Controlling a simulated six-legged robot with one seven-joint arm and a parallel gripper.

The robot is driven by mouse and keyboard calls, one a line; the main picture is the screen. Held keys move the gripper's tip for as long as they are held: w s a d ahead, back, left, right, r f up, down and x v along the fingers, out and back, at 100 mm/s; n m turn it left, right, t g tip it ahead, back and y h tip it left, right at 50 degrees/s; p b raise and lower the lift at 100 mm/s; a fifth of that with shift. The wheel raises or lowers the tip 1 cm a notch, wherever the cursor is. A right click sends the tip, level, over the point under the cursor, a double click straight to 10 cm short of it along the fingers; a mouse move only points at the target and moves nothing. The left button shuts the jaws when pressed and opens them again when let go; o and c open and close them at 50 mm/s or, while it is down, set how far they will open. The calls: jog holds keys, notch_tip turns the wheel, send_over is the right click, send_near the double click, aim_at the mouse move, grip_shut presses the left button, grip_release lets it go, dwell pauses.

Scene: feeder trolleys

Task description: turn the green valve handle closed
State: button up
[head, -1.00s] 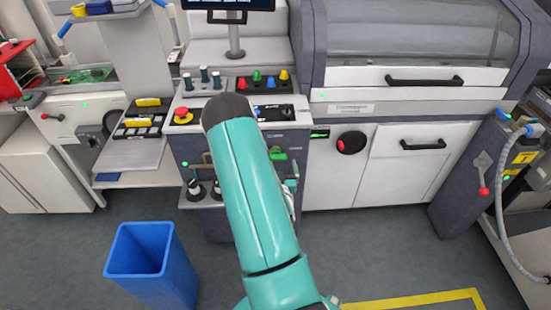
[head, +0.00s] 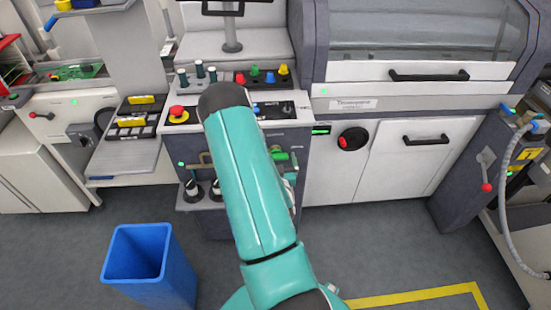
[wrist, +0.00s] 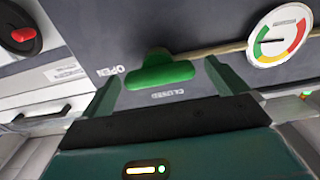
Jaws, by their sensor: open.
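The green valve handle (wrist: 160,74) is on the dark machine panel in the wrist view, between the lettering OPEN at its left and CLOSED below it. It lies roughly level across the picture, with a brass pipe running right from it to a round gauge (wrist: 279,36). My gripper (wrist: 162,78) is open, with one finger on each side of the handle; I cannot tell whether either finger touches it. In the head view the green handle (head: 280,156) shows just right of my arm, which hides part of the panel; the gripper is mostly hidden there.
A control desk (head: 262,84) with coloured knobs and a red button (head: 178,112) stands above the panel. A white cabinet with a red-centred black knob (head: 352,139) is to the right. A blue bin (head: 148,255) stands on the floor at front left. The floor at front right is open.

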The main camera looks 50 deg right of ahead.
jog(key=shift+s+r, duration=0.15)
jog(key=shift+s, duration=0.05)
jog(key=shift+w, duration=0.15)
jog(key=c, duration=1)
